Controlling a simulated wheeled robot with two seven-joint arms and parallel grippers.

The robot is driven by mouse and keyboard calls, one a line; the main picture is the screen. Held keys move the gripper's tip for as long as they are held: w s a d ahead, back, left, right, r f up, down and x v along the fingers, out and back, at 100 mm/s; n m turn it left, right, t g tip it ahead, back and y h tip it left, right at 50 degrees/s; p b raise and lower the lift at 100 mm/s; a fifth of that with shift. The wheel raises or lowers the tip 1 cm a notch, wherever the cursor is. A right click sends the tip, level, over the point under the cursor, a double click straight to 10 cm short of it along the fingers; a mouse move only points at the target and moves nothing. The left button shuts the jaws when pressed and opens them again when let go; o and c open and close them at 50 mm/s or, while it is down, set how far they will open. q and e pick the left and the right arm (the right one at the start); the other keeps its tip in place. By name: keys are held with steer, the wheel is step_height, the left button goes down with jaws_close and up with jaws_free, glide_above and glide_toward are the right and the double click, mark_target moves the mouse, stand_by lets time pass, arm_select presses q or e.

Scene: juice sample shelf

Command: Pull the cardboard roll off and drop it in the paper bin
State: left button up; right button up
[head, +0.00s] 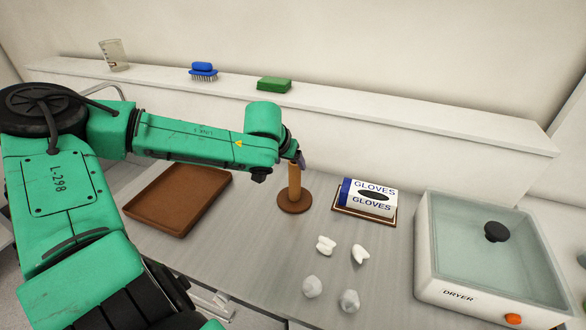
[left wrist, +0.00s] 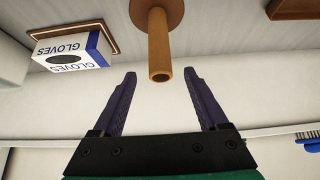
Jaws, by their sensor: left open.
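The cardboard roll (head: 294,183) stands upright on a round brown base (head: 288,208) in the middle of the counter. In the left wrist view the tan roll (left wrist: 160,50) shows upside down, with its open end towards me and the round base (left wrist: 172,8) behind it. My left gripper (head: 300,160) is at the roll's top in the head view. In the left wrist view its dark fingers (left wrist: 160,74) are open and empty, with the roll's end between their tips and a gap on each side. I cannot make out a paper bin. My right gripper is not in view.
A brown tray (head: 133,207) lies left of the roll. A gloves box (head: 371,198) stands on the right, with a dryer (head: 455,290) beyond it. Several white crumpled pieces (head: 326,245) lie in front. A ledge (head: 350,105) behind holds a beaker, brush and green sponge.

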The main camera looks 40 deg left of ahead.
mark_target(293, 169)
arm_select(q)
steer(key=b+x, duration=0.6)
steer(key=x, duration=0.1)
steer(key=shift+f, duration=0.35)
steer(key=shift+w+a+f+b, duration=0.15)
steer(key=shift+w+f+b, duration=0.15)
steer(key=shift+w+f, duration=0.1)
steer(key=shift+r, duration=0.2)
steer(key=c, duration=1)
jaws_close()
